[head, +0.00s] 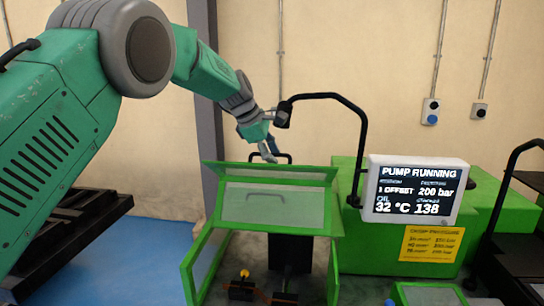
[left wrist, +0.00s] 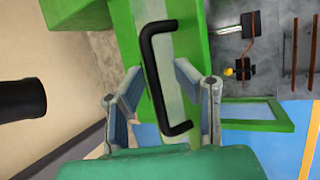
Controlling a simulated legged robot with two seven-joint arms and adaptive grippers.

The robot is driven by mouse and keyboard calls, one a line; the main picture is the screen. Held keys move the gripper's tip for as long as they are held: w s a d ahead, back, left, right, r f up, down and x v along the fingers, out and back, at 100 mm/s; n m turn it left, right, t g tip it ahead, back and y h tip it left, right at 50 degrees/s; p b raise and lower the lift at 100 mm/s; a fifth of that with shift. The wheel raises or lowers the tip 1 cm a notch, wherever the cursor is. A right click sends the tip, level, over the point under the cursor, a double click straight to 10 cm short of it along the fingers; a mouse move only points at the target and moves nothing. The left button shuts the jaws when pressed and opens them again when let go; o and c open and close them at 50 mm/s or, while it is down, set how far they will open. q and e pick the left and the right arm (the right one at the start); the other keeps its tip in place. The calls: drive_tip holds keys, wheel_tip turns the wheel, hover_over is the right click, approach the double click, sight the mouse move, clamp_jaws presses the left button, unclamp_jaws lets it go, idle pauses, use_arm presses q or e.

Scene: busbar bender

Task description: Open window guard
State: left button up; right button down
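The window guard (head: 272,174) is a green frame with clear panels on the green bender in the head view. Its upper panel is tilted, and its frame also shows in the left wrist view (left wrist: 128,38). A black bar handle (left wrist: 150,70) on the guard runs between the two fingers of my left gripper (left wrist: 158,78). The fingers stand apart, one on each side of the handle, with no clear grip on it. In the head view my left gripper (head: 268,154) is at the guard's upper edge, beside a black handle (head: 285,156). My right gripper is not in view.
A display on a black arm (head: 417,190) reading "PUMP RUNNING" stands right of the guard. Black fixtures (head: 242,290) sit inside the guard. A yellow label (head: 431,244) is on the green machine body (head: 350,172). Blue floor (head: 110,262) is open at the left.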

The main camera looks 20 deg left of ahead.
use_arm(q)
drive_tip(key=shift+a+r, duration=0.1)
drive_tip(key=shift+a, duration=0.05)
drive_tip(key=v, duration=1.1)
drive_tip(key=shift+s+d+r, duration=0.2)
drive_tip(key=shift+d+r, duration=0.05)
drive_tip(key=shift+r, duration=0.05)
